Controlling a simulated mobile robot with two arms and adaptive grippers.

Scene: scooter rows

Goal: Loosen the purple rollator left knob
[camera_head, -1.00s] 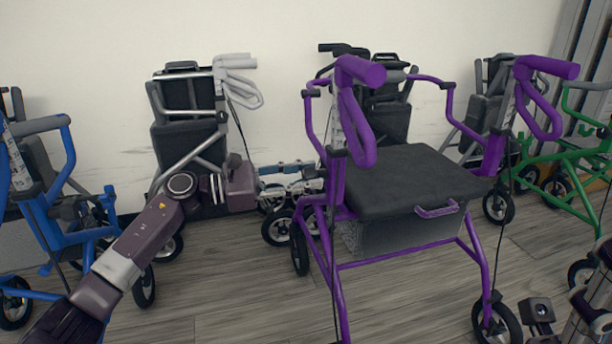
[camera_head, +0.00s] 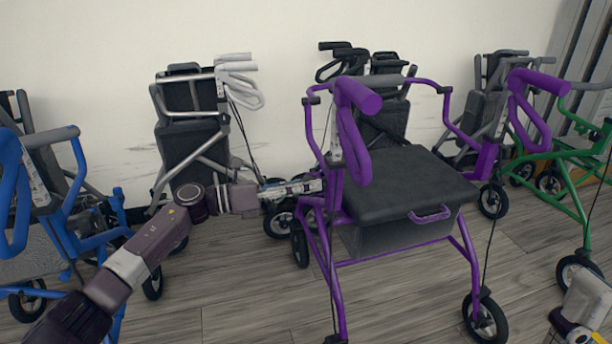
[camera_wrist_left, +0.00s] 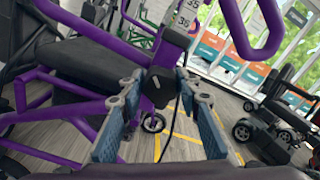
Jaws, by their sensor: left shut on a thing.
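The purple rollator (camera_head: 345,290) stands upright with its dark seat and grey basket facing me. My left gripper (camera_head: 322,186) reaches in from the left to its left upright, just below the left handle. In the left wrist view, the left knob (camera_wrist_left: 158,86) is a black piece on the purple frame. The blue-padded fingers of my left gripper (camera_wrist_left: 156,92) are on both sides of it, shut on it at the tips. In the head view the knob is hidden by the fingers and frame. My right gripper is not clearly shown.
A blue rollator (camera_head: 78,240) stands at the left, a green one (camera_head: 572,185) at the right. Folded rollators (camera_head: 190,140) line the wall. Part of my right arm (camera_head: 585,305) shows at the lower right. Wooden floor (camera_head: 240,310) lies open in front.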

